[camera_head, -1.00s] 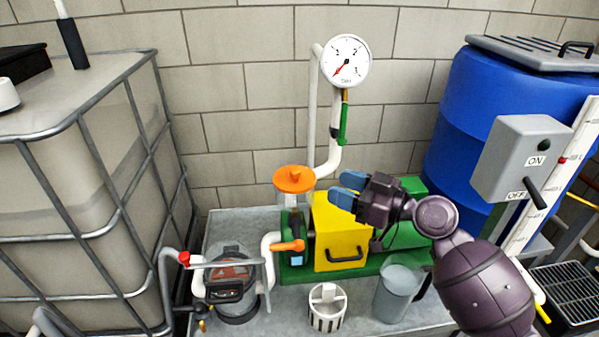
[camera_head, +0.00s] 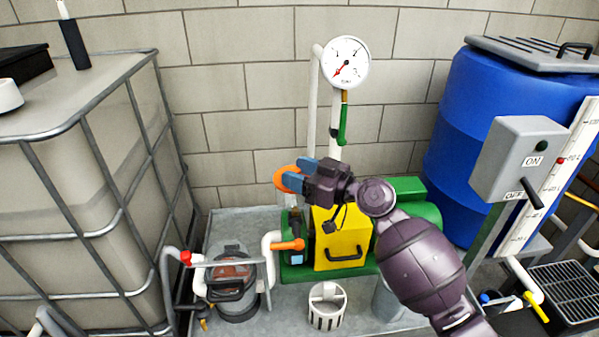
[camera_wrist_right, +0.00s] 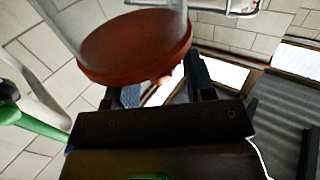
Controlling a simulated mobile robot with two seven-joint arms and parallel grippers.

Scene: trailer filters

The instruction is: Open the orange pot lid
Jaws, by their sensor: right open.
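The orange pot lid (camera_head: 284,180) sits on top of the pump's clear pot, and my right gripper partly covers it in the head view. In the right wrist view the lid (camera_wrist_right: 136,45) shows large and close, on the clear pot (camera_wrist_right: 75,22). My right gripper (camera_head: 296,176) is at the lid's right side. Its fingers are apart, and the lid's lower edge shows near the gap between them in the wrist view. I cannot tell whether they touch it. My left gripper is not in view.
The yellow box (camera_head: 343,240) and green pump base lie below my right arm. The pressure gauge (camera_head: 346,62) on its white pipe stands behind. A white strainer basket (camera_head: 327,308) and a grey beaker (camera_head: 390,300) stand in front. A blue barrel (camera_head: 470,130) is at right.

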